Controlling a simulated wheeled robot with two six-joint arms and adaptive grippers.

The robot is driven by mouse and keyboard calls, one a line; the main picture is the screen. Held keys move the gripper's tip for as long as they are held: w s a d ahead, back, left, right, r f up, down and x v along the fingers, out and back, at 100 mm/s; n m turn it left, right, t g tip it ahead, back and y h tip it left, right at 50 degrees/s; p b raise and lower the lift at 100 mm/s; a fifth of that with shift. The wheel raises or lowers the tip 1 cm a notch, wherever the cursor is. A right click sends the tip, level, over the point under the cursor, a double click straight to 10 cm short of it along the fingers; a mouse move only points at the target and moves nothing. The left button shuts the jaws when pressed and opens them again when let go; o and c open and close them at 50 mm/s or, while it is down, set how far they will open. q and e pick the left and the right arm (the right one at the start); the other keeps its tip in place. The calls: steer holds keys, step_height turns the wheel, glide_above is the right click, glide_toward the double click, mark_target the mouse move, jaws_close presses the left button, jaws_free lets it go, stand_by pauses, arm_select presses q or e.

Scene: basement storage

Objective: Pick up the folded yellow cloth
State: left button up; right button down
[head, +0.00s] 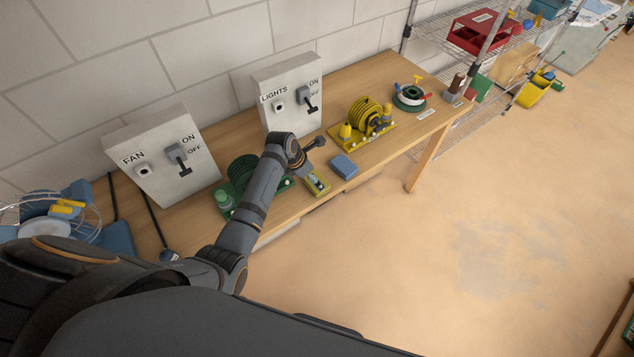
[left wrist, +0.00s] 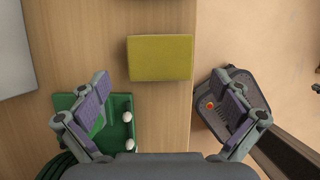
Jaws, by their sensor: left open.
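The folded yellow cloth (head: 318,193) lies flat on the wooden table near its front edge, partly hidden in the head view by my left gripper (head: 316,162). In the left wrist view the yellow cloth (left wrist: 160,57) is a neat rectangle beyond the fingertips, close to the table edge. My left gripper (left wrist: 165,88) is open and empty above the table, its fingers spread wide to either side of the cloth's line. I see no contact with the cloth. My right gripper is not in view.
Farther right is a yellow tray with a coil (head: 362,122). FAN (head: 160,165) and LIGHTS (head: 290,95) switch boxes stand behind.

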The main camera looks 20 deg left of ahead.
mark_target(309, 184)
arm_select(q)
steer(key=shift+p+x, duration=0.3)
steer(key=shift+x, duration=0.65)
steer(key=x, duration=0.3)
steer(key=shift+a, duration=0.1)
steer(key=shift+s, duration=0.1)
steer(key=c, duration=0.9)
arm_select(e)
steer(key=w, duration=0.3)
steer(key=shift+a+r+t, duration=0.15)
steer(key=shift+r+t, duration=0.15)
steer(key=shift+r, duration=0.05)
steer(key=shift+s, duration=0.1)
